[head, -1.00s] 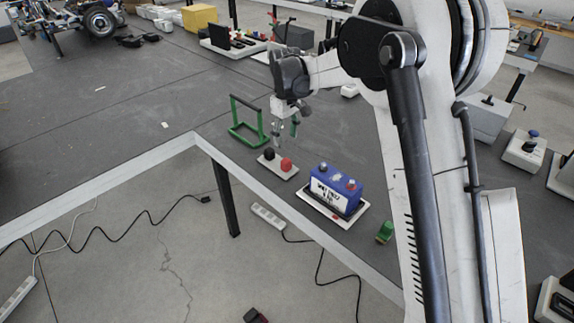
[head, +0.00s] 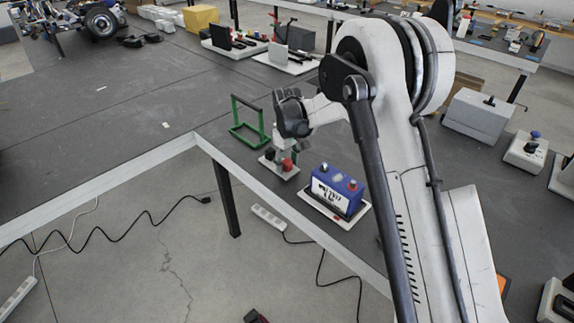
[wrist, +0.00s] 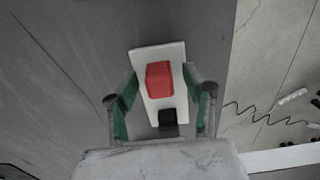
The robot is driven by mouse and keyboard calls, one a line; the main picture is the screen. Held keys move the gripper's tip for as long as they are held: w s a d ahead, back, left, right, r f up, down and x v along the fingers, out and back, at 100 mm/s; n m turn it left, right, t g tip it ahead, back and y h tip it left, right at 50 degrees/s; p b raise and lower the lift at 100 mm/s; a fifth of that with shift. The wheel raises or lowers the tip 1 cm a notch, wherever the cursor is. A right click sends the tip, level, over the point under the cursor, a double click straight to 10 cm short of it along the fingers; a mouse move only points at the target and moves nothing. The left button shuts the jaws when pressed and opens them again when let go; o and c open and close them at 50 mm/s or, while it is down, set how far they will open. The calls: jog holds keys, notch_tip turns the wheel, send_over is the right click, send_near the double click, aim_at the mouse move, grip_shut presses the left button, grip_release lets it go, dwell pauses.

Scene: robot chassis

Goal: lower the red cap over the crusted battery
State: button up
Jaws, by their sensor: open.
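The red cap (wrist: 159,80) sits on a small white plate (wrist: 145,54) next to a black cap (wrist: 168,117). In the head view the red cap (head: 287,165) is partly hidden by my gripper. My gripper (wrist: 160,85) is open, with its green-padded fingers on either side of the red cap and its plate; I cannot tell if they touch. The battery (head: 336,189) is blue with a white label and stands upright on a white tray (head: 318,211), right of the plate. Its terminals show on top; which one is crusted is too small to tell.
A green frame (head: 247,128) stands behind and left of the plate. The table's pale edge (head: 265,192) runs close in front of the plate and battery. Open dark tabletop (head: 110,110) lies to the left. A power strip (head: 268,216) lies on the floor.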

jog(key=c, duration=0.9)
jog(key=shift+r, duration=0.1)
